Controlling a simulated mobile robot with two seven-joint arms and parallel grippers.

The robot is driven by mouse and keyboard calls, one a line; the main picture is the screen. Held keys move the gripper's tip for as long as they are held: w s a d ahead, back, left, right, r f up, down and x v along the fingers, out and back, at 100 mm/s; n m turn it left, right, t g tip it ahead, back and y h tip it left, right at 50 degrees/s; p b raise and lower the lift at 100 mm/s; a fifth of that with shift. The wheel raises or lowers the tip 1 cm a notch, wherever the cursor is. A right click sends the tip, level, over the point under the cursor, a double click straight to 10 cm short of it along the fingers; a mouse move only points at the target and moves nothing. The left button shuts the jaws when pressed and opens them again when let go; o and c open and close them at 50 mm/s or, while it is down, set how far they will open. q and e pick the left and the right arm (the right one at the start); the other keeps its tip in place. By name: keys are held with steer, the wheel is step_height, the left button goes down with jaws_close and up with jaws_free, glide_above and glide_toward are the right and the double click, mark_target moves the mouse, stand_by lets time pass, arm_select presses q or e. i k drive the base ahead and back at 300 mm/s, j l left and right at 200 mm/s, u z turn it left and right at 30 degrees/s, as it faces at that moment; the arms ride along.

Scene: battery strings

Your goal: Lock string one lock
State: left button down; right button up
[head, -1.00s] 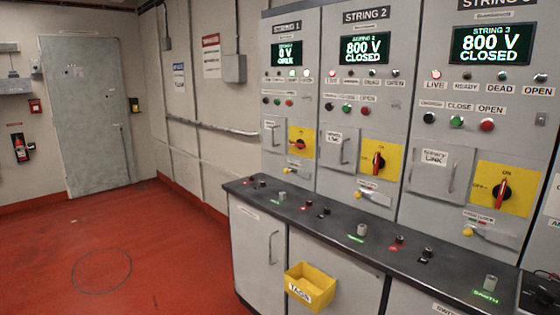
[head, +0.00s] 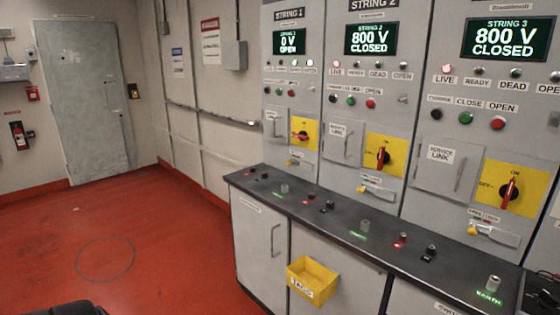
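The string 1 panel (head: 274,88) is the far left cabinet; its screen (head: 287,42) reads 0 V OPEN. Its red rotary handle on a yellow plate (head: 305,148) lies roughly horizontal. Below the plate is a small lock fitting with a yellow part (head: 291,162); its detail is too small to tell. String 2 (head: 372,39) and string 3 (head: 513,38) screens read 800 V CLOSED, and their red handles stand near vertical. Neither gripper is in view. A dark rounded shape, perhaps part of me, shows at the bottom left edge.
A dark counter (head: 310,190) with several small posts and plugs runs along the cabinets. A yellow tags bin (head: 312,279) hangs on its front. The red floor (head: 150,235) to the left is clear, up to a grey door (head: 85,105).

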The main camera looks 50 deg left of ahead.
mark_target(288, 163)
steer(key=i+j, duration=0.25)
steer(key=j, duration=0.2)
steer(key=i+j, duration=0.2)
steer(key=j, duration=0.25)
steer(key=i+j+u, duration=0.1)
steer(key=i+j, duration=0.15)
steer(key=j, duration=0.2)
steer(key=i+j, duration=0.2)
steer(key=j, duration=0.2)
steer(key=i+j, duration=0.25)
steer(key=j, duration=0.2)
steer(key=i+j, duration=0.25)
steer(key=j, duration=0.2)
steer(key=u, duration=0.05)
